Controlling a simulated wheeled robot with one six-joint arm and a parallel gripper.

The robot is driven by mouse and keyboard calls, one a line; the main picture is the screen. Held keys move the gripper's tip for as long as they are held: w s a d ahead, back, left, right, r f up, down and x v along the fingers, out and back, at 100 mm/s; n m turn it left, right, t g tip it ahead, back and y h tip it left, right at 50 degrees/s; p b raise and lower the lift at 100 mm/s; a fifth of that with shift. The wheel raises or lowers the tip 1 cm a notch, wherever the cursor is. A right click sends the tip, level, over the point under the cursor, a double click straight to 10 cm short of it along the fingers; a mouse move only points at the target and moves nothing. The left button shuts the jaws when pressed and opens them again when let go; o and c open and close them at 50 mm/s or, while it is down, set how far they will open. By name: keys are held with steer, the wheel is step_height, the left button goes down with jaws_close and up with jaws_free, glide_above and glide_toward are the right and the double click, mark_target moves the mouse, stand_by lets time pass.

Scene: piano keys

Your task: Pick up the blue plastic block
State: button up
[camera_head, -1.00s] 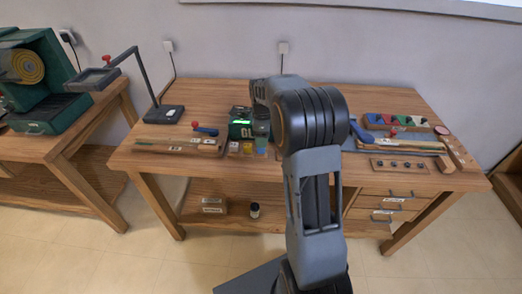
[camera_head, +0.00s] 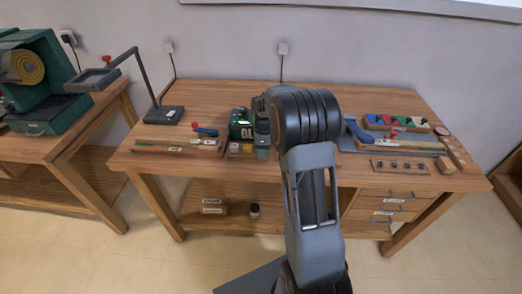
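My gripper (camera_head: 262,138) is small and dark in the head view. It points down over the front middle of the workbench, at the right side of the green device. Its fingers are too small and dark to tell open from shut. The blue plastic block is not clearly visible now; the gripper appears to cover the spot where a small blue piece showed earlier. Small yellow blocks (camera_head: 247,149) sit just left of the gripper, in front of the green device (camera_head: 240,124).
A long wooden board with tools (camera_head: 178,146) lies to the left, and a lamp-like stand (camera_head: 164,115) behind it. Coloured pieces in a wooden rack (camera_head: 396,123) stand at the right. My arm hides the bench's middle. The workbench's back left (camera_head: 215,95) is clear.

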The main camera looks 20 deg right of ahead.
steer(key=c, duration=0.7)
steer(key=shift+r, duration=0.1)
